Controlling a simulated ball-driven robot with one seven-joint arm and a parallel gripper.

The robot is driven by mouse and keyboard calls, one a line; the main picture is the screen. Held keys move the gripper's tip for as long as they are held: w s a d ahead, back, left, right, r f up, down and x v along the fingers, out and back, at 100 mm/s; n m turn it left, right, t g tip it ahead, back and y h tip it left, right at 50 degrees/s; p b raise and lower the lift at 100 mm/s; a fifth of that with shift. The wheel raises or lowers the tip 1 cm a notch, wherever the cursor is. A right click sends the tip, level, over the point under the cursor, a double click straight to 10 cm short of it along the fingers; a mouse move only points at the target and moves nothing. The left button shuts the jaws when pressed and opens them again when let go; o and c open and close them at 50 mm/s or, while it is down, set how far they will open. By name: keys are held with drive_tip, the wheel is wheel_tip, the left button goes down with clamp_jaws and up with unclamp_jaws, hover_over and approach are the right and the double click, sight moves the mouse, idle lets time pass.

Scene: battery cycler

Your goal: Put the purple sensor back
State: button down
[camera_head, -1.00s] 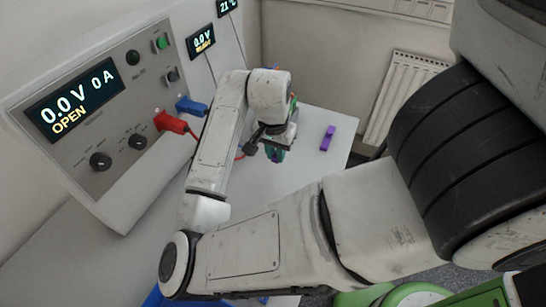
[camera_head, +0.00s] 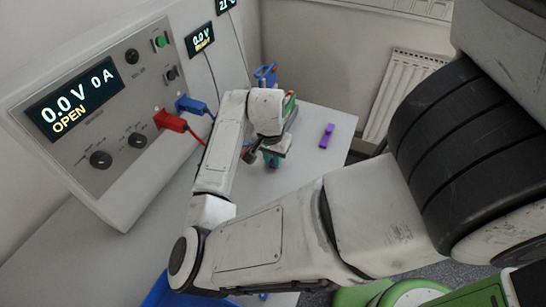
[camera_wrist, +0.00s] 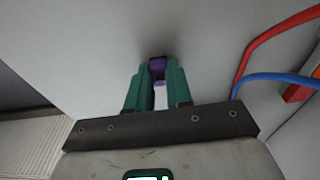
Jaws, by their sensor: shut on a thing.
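My gripper (camera_head: 274,158) is over the light table, with its green fingers pointing down. In the wrist view its fingers (camera_wrist: 156,88) are closed on a small purple piece, which I take to be the purple sensor (camera_wrist: 157,66). Only part of that piece shows between the fingertips, and in the head view I cannot make it out. A separate purple object (camera_head: 326,136) stands on the table to the right of my gripper, apart from it. Whether it is a holder for the sensor I cannot tell.
The cycler panel (camera_head: 120,120) stands at left, with red (camera_head: 170,121) and blue (camera_head: 190,105) plugs and cables beside my arm. Blue handles (camera_head: 265,72) show behind my arm. A blue bin (camera_head: 160,292) is at the bottom. The table around the purple object is clear.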

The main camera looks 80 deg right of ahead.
drive_tip(key=c, duration=1)
unclamp_jaws()
drive_tip(key=r, duration=0.4)
drive_tip(key=a+r, duration=0.1)
drive_tip(key=r, duration=0.7)
drive_tip(key=shift+w+a+r, duration=0.15)
drive_tip(key=shift+w+a, duration=0.05)
